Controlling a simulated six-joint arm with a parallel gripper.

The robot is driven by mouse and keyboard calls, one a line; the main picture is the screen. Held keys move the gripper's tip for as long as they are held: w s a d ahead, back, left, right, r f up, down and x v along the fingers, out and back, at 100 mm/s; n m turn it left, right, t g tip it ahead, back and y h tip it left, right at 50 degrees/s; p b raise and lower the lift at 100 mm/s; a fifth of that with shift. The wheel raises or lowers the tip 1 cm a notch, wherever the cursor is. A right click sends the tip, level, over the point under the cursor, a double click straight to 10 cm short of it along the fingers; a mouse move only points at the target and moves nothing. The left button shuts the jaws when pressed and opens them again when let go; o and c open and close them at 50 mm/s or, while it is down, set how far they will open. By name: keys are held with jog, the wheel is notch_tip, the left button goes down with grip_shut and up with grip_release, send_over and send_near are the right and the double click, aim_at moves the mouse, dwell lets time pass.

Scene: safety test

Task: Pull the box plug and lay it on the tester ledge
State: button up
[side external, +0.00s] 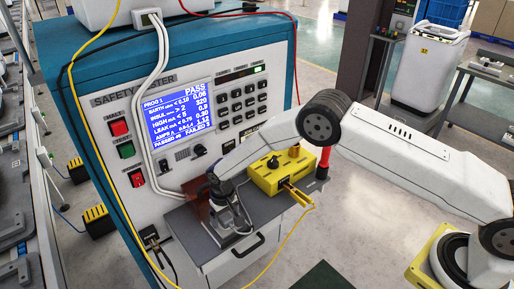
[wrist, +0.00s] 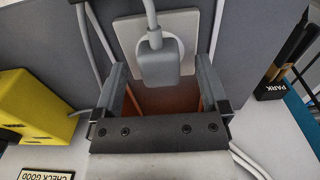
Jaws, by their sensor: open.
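A grey plug (wrist: 160,66) with a grey cord sits in a round socket on a pale plate (wrist: 126,32) in the wrist view. My gripper (wrist: 162,80) is open, one finger on each side of this plug, with gaps on both sides. In the side view my gripper (side external: 230,212) is low over the left part of the grey tester ledge (side external: 268,208) and hides the plug. I cannot tell which plug is the box plug.
The tester (side external: 180,110) with its lit blue screen (side external: 181,111) rises behind the ledge. White cables (side external: 165,90) hang down its front to the ledge. A red post (side external: 323,163) stands beside the yellow box. A black holder marked PARK (wrist: 272,88) is at right in the wrist view.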

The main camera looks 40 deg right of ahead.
jog(key=shift+f, duration=0.45)
dwell(0.7)
grip_shut()
jog(key=shift+r, duration=0.15)
jog(key=shift+r, duration=0.35)
jog(key=shift+r, duration=0.35)
jog(key=shift+r, duration=0.7)
